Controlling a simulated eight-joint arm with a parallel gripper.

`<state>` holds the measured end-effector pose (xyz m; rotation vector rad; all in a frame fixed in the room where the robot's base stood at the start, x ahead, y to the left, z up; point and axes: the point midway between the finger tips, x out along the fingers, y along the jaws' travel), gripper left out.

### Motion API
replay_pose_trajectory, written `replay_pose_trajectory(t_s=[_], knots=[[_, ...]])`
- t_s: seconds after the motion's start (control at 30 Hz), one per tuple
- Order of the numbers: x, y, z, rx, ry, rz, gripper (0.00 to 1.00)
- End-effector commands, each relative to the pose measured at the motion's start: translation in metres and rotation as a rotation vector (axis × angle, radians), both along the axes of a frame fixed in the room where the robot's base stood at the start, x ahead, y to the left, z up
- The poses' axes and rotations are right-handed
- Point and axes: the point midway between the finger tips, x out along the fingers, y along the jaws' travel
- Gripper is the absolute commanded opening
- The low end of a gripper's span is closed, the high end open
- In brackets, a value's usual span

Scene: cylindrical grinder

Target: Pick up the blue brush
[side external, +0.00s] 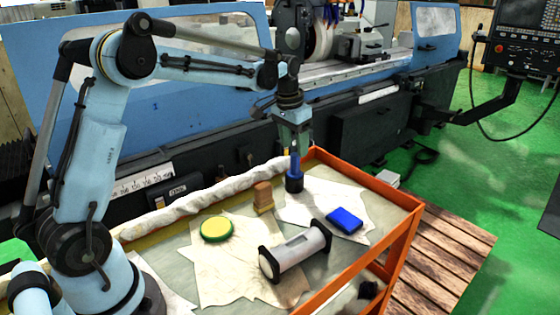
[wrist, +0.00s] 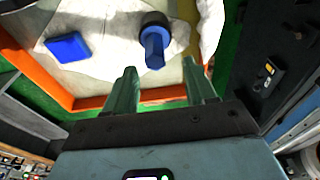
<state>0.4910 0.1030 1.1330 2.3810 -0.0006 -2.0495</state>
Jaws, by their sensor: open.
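The blue brush (side external: 294,179) stands upright on a white cloth at the far end of the orange-edged cart, with a blue handle on a wider dark base. In the wrist view the brush (wrist: 154,47) shows from above, beyond the gap between the fingertips. My gripper (side external: 298,150) points down right above the brush handle in the side view. Its green fingers (wrist: 160,74) are apart with nothing between them. Whether a finger touches the handle is hard to tell in the side view; the wrist view shows them apart from it.
A blue block (side external: 344,219) lies right of the brush and also shows in the wrist view (wrist: 67,47). A brown block (side external: 263,197), a green-yellow round pad (side external: 216,229) and a white-black cylinder (side external: 295,254) lie nearer. The cart's orange rim (side external: 365,180) and the grinder (side external: 375,125) are close by.

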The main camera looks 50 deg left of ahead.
Motion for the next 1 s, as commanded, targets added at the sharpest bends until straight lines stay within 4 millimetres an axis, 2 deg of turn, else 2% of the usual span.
replay_pose_trajectory(t_s=[0.17, 0.5, 0.83, 1.0], knots=[[0.001, -0.001, -0.01, 0.0, 0.0, 0.0, 0.55], [0.004, -0.005, -0.052, 0.002, -0.002, 0.001, 0.55], [0.004, -0.005, -0.058, 0.002, -0.002, 0.001, 0.55], [0.004, -0.005, -0.058, 0.002, -0.002, 0.001, 0.29]])
